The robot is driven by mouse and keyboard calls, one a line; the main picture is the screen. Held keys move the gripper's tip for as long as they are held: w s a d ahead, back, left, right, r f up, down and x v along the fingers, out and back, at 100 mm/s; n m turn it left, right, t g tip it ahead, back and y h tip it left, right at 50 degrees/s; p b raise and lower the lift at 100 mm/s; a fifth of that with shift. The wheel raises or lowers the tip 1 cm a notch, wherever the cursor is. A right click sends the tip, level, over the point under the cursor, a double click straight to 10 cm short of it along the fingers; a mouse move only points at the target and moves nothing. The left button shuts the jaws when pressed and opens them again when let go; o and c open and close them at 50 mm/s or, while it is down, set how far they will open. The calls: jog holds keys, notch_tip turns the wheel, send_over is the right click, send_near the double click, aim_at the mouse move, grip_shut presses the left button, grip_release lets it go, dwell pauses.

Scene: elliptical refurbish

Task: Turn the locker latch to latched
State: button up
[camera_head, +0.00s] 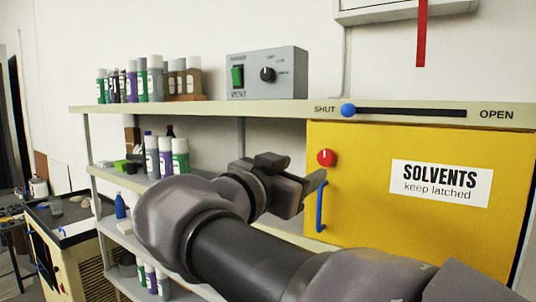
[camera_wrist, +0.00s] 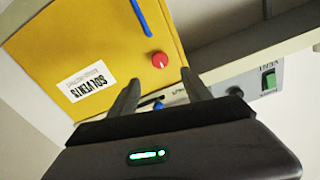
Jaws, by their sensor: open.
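The yellow locker (camera_head: 430,230) has a white sign reading "SOLVENTS keep latched" (camera_head: 441,183). Its round red latch knob (camera_head: 326,157) sits near the door's upper left corner, with a small pale mark near its top. My gripper (camera_head: 295,170) is just left of the knob in the head view, open and empty. In the wrist view the red knob (camera_wrist: 159,61) shows beyond and between the two spread fingertips (camera_wrist: 158,82), apart from them. Which latch setting the mark means cannot be told.
A blue door handle (camera_head: 320,207) hangs below the knob. A slider with a blue knob (camera_head: 348,110) stands at the SHUT end on the shelf edge above. A grey vent box (camera_head: 267,75) and several bottles (camera_head: 155,80) stand on shelves at left.

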aim_at(324, 158)
jog(key=p+x, duration=0.2)
jog(key=x, duration=0.9)
jog(key=shift+w+d, duration=0.2)
jog(key=shift+w, duration=0.15)
grip_shut()
